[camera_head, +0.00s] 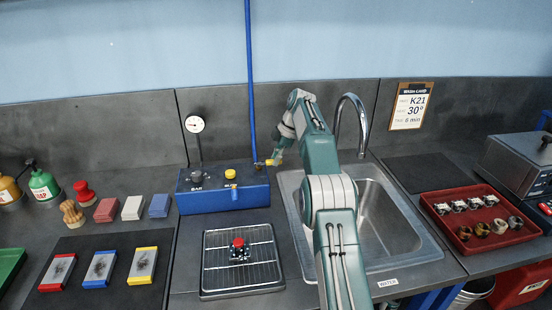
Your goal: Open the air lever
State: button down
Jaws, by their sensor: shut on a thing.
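The yellow air lever (268,163) is at the right end of the blue box, by the foot of the blue vertical pipe (249,80). My gripper (277,157) reaches down from the upper right and is shut on the lever. The fingers are small in this view and partly cover the lever. Its exact angle is hard to tell.
The blue box (200,200) carries a gauge (195,125) and yellow knobs. A wire rack tray (222,285) with a red-topped part lies in front. The steel sink (380,225) and its tap (361,120) stand close right of my arm. A red tray (462,246) is farther right.

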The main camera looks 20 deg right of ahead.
dwell(0.3)
jog(key=c, duration=0.6)
grip_release()
jog(key=shift+w+f, duration=0.1)
jog(key=shift+o, duration=0.2)
